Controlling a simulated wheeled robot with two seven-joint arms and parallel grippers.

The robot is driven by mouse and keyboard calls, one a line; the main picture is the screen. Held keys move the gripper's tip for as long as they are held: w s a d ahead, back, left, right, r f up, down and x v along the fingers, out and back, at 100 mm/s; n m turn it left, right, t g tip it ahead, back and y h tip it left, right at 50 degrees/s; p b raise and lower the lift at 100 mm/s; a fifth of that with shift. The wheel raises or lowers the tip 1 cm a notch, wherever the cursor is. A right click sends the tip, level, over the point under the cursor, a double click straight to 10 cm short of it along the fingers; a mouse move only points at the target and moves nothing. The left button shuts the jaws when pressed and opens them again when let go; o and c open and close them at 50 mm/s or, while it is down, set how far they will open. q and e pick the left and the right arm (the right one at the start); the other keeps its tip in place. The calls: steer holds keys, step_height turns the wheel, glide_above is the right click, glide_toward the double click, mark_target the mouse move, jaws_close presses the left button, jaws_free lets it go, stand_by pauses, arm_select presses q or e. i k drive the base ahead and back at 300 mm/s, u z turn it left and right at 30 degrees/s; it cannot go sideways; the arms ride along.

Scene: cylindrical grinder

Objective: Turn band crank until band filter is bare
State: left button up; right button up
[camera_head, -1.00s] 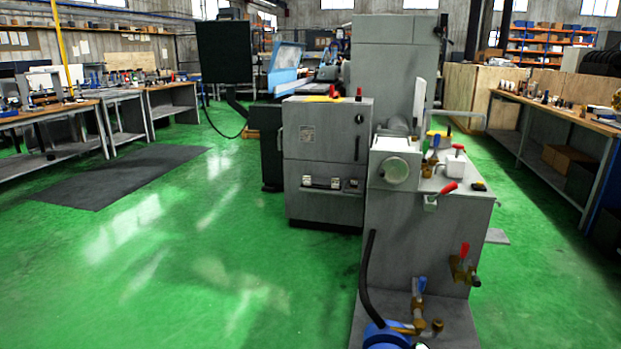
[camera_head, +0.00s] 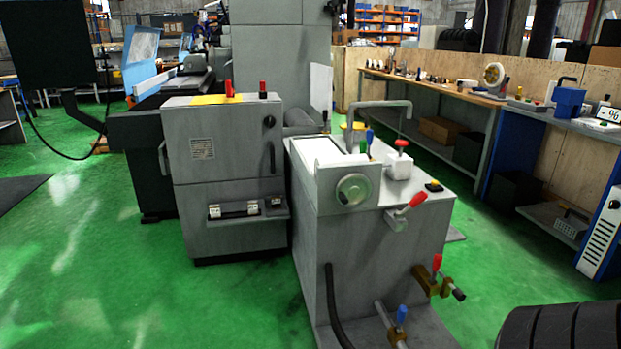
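The coolant tank (camera_head: 365,255) of the grinder stands in the middle. On its top lies a filter unit with a pale, nearly white band surface (camera_head: 318,150). A round grey wheel (camera_head: 353,189) sits on the unit's near face, and it looks like the band crank. Whether the pale surface is filter cloth or bare metal I cannot tell. Neither of my grippers shows, and nothing touches the wheel.
A red lever (camera_head: 414,202) and valve handles stick out from the tank's right side. A grey cabinet (camera_head: 225,175) stands left of it. A bench (camera_head: 430,88) is at the back right. A dark ribbed round thing (camera_head: 560,327) fills the lower right corner. Green floor is free at left.

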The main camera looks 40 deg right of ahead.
mark_target(352, 191)
steer(key=z, duration=0.85)
steer(key=i, duration=2)
steer(key=z, duration=0.9)
